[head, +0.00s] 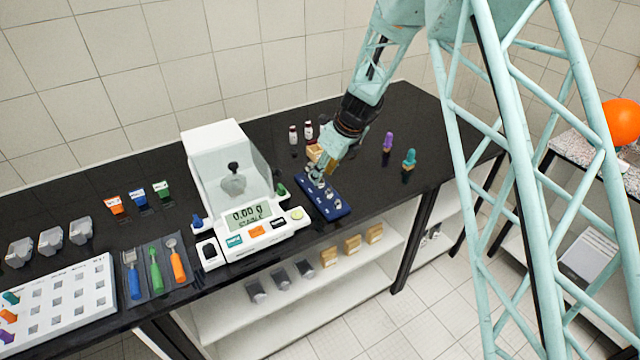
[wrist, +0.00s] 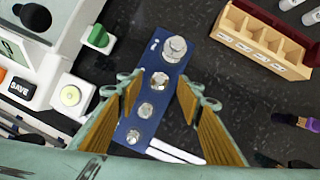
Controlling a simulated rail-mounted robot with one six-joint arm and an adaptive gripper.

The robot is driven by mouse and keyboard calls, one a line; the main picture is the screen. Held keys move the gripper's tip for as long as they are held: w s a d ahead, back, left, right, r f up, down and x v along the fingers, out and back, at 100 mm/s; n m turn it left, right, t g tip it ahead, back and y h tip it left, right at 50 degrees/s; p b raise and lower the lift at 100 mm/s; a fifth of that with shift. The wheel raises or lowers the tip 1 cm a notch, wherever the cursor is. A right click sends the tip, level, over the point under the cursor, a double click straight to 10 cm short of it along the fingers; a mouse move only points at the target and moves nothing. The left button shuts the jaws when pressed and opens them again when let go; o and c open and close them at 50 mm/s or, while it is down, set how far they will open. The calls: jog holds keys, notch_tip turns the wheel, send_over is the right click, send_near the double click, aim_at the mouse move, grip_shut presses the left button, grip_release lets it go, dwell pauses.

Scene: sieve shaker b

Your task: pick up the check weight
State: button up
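Several silver check weights of graded size stand in a row in a blue tray (wrist: 165,100), right of the balance. In the wrist view the largest weight (wrist: 174,49) is at the far end of the tray, with a smaller weight (wrist: 159,80) nearer. Two more, a weight (wrist: 145,110) and a weight (wrist: 133,137), sit between or below my fingers. My gripper (wrist: 163,95) is open above the tray, its gold-padded fingers spread on either side of it. It also shows in the head view (head: 318,177). It holds nothing.
The white balance (head: 250,215) stands left of the tray, reading 0.00 g. A wooden block rack (wrist: 262,40) lies close behind on the right. Purple (head: 388,142) and teal (head: 409,159) handled items stand further right. The black bench is clear between them.

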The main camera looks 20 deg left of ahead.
jog(key=shift+x, duration=1.9)
jog(key=shift+s+d, duration=0.1)
jog(key=shift+c, duration=0.9)
jog(key=c, duration=0.8)
